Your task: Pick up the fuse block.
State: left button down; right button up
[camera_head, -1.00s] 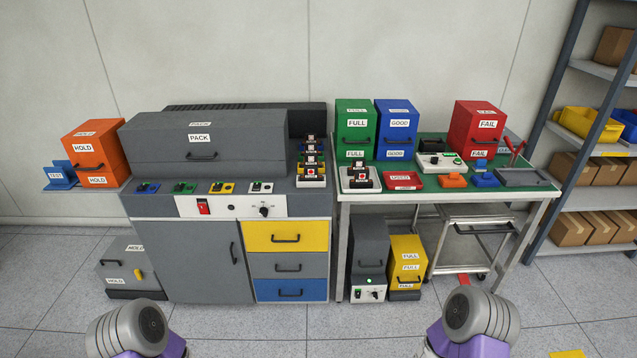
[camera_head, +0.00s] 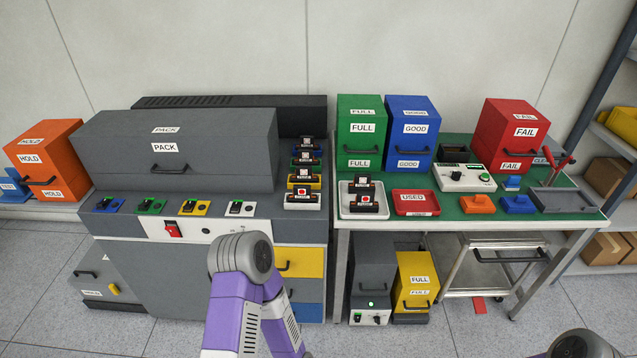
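Several small black blocks with white labels, which look like fuse blocks, are in view. Two lie in a white tray (camera_head: 345,211) at the green table's left end: a front block (camera_head: 367,206) and a rear block (camera_head: 362,188). Others stand in a row at the right end of the grey PACK machine (camera_head: 190,160), on coloured bases; the front block (camera_head: 302,200) is on a white base. I cannot tell which one the task means. My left arm shows in front of the machine, but its gripper does not. Only a bit of my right arm shows at bottom right; its gripper is out of view.
The green-topped table (camera_head: 448,207) holds a red USED tray (camera_head: 415,210), a white control box (camera_head: 464,178), and green (camera_head: 359,132), blue (camera_head: 410,130) and red (camera_head: 512,135) bins. An orange HOLD bin (camera_head: 45,160) stands left. Shelves stand right.

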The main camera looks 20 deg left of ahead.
aim_at(301, 194)
jog(key=u, duration=0.65)
jog(key=i, duration=0.85)
jog(key=u, duration=0.9)
